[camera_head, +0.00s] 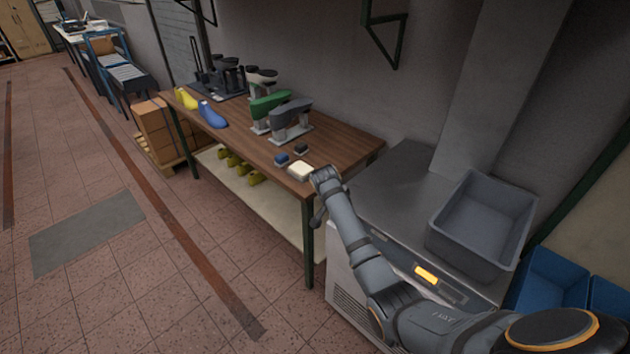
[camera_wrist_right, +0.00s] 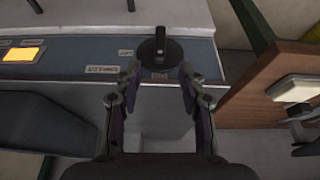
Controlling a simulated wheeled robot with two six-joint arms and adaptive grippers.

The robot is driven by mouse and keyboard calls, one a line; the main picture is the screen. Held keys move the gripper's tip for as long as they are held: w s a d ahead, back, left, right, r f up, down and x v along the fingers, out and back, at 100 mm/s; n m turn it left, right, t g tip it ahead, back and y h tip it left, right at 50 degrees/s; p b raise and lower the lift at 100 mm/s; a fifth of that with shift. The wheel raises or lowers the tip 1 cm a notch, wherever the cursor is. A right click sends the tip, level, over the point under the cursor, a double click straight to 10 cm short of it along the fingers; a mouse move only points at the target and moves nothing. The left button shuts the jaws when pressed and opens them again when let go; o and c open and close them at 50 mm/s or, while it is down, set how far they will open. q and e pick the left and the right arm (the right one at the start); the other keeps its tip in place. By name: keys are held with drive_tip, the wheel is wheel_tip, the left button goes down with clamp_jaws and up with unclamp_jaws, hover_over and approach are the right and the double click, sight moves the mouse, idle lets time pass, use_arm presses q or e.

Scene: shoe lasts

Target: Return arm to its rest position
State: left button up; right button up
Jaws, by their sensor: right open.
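My right arm (camera_head: 355,235) reaches in from the lower right in the head view, alongside the grey machine. Its wrist is bent beside the near right corner of the wooden table, and the right gripper (camera_head: 317,217) hangs down there, small in this view. In the right wrist view my right gripper (camera_wrist_right: 158,82) is open, with nothing between its fingers. Past the fingertips is the machine's panel with a black knob (camera_wrist_right: 160,52); I cannot tell how far the knob is from the fingers. My left gripper is not in view.
The wooden table (camera_head: 345,146) bears a blue last (camera_head: 212,114), a yellow last (camera_head: 186,98), several lasts on stands and a cream block (camera_head: 300,172). A grey bin (camera_head: 460,235) stands on the machine (camera_head: 395,185). Blue bins (camera_head: 550,280) are at right. The floor at left is clear.

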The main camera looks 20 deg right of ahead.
drive_tip(key=s+a+f+n+y, duration=0.1)
drive_tip(key=s+f+n, duration=0.1)
drive_tip(key=s+f, duration=0.5)
drive_tip(key=s+a+f+n, duration=0.1)
drive_tip(key=s+f+n, duration=0.15)
drive_tip(key=f, duration=0.85)
drive_tip(key=s+f+n+y, duration=0.1)
drive_tip(key=s+f+n, duration=0.3)
drive_tip(key=f, duration=0.5)
drive_tip(key=s+a+f+n, duration=0.1)
drive_tip(key=s+f, duration=0.4)
drive_tip(key=s, duration=0.6)
drive_tip(key=s+f+n+y, duration=0.1)
drive_tip(key=s+f, duration=0.4)
drive_tip(key=s, duration=0.7)
drive_tip(key=s+a+f+n, duration=0.1)
drive_tip(key=s+f+n, duration=0.2)
drive_tip(key=s+f, duration=0.3)
drive_tip(key=s, duration=0.5)
drive_tip(key=shift+s+a+y, duration=0.25)
drive_tip(key=shift+a+y, duration=0.05)
drive_tip(key=shift+a, duration=0.05)
